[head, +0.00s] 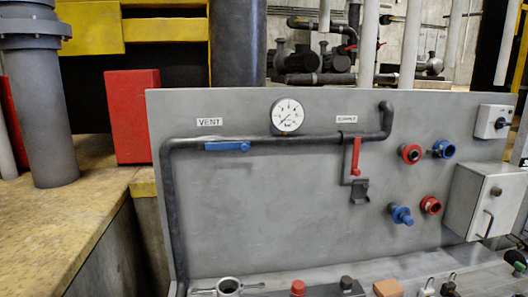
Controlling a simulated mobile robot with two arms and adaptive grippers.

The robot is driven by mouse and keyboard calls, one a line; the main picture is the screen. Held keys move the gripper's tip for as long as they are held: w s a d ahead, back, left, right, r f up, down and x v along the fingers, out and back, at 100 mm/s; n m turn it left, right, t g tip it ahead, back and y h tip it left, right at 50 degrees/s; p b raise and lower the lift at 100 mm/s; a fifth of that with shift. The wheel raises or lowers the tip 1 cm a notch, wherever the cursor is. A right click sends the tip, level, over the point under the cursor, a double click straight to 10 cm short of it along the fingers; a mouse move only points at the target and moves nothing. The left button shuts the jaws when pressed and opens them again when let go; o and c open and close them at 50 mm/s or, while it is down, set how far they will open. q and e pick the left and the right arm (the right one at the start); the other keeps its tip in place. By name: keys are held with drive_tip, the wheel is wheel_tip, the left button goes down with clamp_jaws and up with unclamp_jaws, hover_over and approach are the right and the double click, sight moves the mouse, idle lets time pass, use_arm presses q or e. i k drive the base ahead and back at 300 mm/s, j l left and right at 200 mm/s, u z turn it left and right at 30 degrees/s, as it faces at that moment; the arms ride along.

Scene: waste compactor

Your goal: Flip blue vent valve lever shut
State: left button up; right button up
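The blue vent valve lever (227,146) sits under the VENT label (209,122) on the grey panel. It lies horizontal, in line with the dark pipe (290,138) that runs across the panel. Its pivot seems to be at the right end, near a small knob. Neither of my grippers shows in the head view, and nothing touches the lever.
A round gauge (287,115) is right of the lever. A red lever (356,156) hangs down below a second label. Red and blue couplings (402,215) and a grey box (485,200) are at the right. Small fittings (297,289) line the bottom ledge.

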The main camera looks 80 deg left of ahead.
sight(243, 146)
drive_tip(key=l+u, duration=0.1)
drive_tip(key=u, duration=0.3)
drive_tip(key=i+l+u, duration=0.1)
drive_tip(key=u, duration=0.35)
drive_tip(key=l+u, duration=0.15)
drive_tip(key=u, duration=1.85)
